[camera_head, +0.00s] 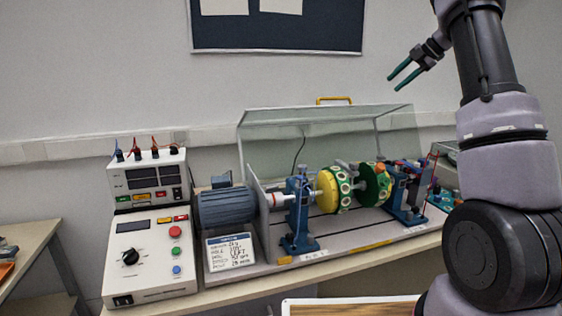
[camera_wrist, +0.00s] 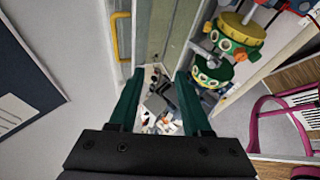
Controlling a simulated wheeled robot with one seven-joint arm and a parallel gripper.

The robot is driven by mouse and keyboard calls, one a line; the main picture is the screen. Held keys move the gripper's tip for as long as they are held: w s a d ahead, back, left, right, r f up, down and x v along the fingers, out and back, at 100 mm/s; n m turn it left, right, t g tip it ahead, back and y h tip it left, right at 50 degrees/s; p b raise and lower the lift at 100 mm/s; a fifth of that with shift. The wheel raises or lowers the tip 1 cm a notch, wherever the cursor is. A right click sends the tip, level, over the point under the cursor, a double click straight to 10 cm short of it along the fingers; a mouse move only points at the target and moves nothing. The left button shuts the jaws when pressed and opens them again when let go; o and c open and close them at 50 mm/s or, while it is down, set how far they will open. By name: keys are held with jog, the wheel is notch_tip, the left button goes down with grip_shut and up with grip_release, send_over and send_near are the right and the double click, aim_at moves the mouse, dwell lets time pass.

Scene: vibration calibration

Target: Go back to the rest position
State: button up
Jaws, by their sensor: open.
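My gripper (camera_head: 403,76) is open and empty, with two green fingers. In the head view it is in the air at the upper right, above the right end of the clear cover of the test rig. In the wrist view the open fingers (camera_wrist: 160,108) point down past the rig, with nothing between them but a distant clutter of small items. The rig's rotor has a yellow disc (camera_head: 328,190) and a green disc (camera_head: 374,184) on a shaft between blue stands. The discs also show in the wrist view (camera_wrist: 238,28).
The clear cover (camera_head: 310,130) with a yellow handle (camera_head: 334,100) stands over the rig, below my gripper. A blue motor (camera_head: 227,205) and a control box (camera_head: 148,258) with a power unit (camera_head: 148,180) are to the left. A dark notice board (camera_head: 330,32) hangs behind.

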jog(key=s+a+r+n, duration=0.2)
jog(key=s+a+n, duration=0.1)
jog(key=s+n, duration=0.45)
jog(key=s+a+r+n+h, duration=0.1)
jog(key=s+a+n, duration=0.2)
jog(key=s+n, duration=0.45)
jog(key=s+a+r+n, duration=0.2)
jog(key=s+a+n, duration=0.1)
jog(key=s+n, duration=0.45)
jog(key=s+a+f+n+t+h, duration=0.1)
jog(key=s+a+f+n+h, duration=0.1)
jog(key=s+n, duration=0.7)
jog(key=s+a+f+n+h, duration=0.2)
jog(key=s+a+f+n, duration=0.2)
jog(key=s+n, duration=0.5)
jog(key=f+n, duration=0.1)
jog(key=n, duration=0.2)
jog(key=shift+s+f+t, duration=0.3)
jog(key=shift+s+t, duration=0.05)
jog(key=shift+t, duration=0.05)
